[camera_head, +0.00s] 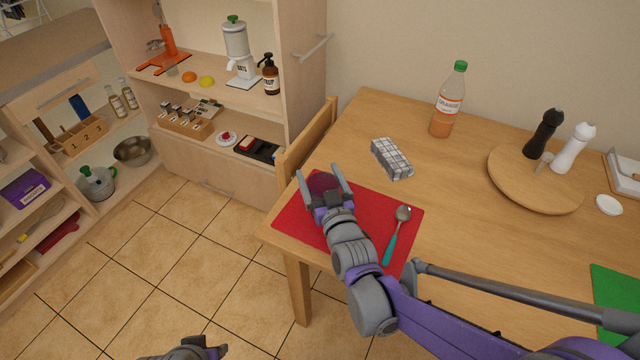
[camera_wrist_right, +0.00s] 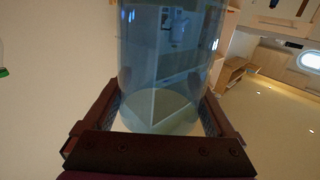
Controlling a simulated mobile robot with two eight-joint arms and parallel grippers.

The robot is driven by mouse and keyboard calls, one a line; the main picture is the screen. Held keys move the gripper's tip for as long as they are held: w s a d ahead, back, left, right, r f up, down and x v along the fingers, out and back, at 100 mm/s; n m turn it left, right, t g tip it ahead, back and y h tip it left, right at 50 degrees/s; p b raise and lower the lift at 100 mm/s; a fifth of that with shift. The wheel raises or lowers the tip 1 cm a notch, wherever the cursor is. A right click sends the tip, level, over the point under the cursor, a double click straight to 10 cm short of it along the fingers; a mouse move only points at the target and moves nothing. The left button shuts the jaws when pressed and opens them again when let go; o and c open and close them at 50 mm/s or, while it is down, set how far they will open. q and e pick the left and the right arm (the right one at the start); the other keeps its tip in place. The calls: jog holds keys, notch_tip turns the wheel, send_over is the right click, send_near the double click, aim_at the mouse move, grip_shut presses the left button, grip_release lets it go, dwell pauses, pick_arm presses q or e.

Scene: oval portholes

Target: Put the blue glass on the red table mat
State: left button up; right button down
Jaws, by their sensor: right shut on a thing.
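My right gripper (camera_head: 325,186) is over the left part of the red table mat (camera_head: 290,222), with its fingers around the blue glass (camera_head: 321,181). In the right wrist view the clear blue glass (camera_wrist_right: 165,65) stands between the jaws, which are shut on it. Whether its base touches the mat is hidden by my gripper. A spoon with a teal handle (camera_head: 391,245) lies on the right part of the mat. A grey part of my left arm's end (camera_head: 190,350) shows at the bottom edge; its fingers cannot be made out.
A grey checked packet (camera_head: 392,158) lies behind the mat. A bottle with orange drink (camera_head: 448,100) stands farther back. A round wooden board (camera_head: 520,190) holds a black mill (camera_head: 543,134) and a white mill (camera_head: 573,148). A chair (camera_head: 305,140) stands at the table's left side.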

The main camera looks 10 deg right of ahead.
jog(key=shift+f, duration=0.95)
jog(key=shift+f+b, duration=0.25)
jog(key=shift+b, duration=0.05)
grip_release()
jog(key=shift+r, duration=0.1)
jog(key=shift+r, duration=0.1)
jog(key=shift+s+r, duration=0.15)
jog(key=s+d+p, duration=0.1)
jog(key=s, duration=1)
jog(key=shift+s+d, duration=0.3)
jog(key=shift+d, duration=0.05)
